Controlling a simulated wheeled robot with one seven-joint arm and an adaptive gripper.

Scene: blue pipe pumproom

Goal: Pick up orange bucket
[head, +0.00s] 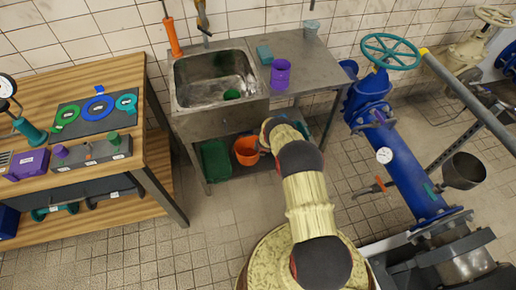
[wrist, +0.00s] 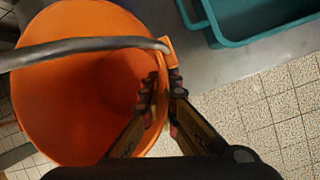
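The orange bucket (head: 246,151) stands under the sink, low down beside a green bin. It fills the left of the wrist view (wrist: 70,95), with its open top facing the camera and a dark grey handle (wrist: 85,47) across it. My gripper (wrist: 164,88) is at the bucket's right-hand rim. One finger is inside the bucket and the other is outside. The fingertips are close together with the orange wall between them. In the head view my arm hides the gripper and part of the bucket's right side.
A green bin (head: 215,160) is left of the bucket. A teal tray (wrist: 250,20) is at the right in the wrist view. The sink (head: 215,85) and its metal table are above. A wooden workbench (head: 150,180) stands left, blue pipework (head: 400,160) right. Tiled floor lies in front.

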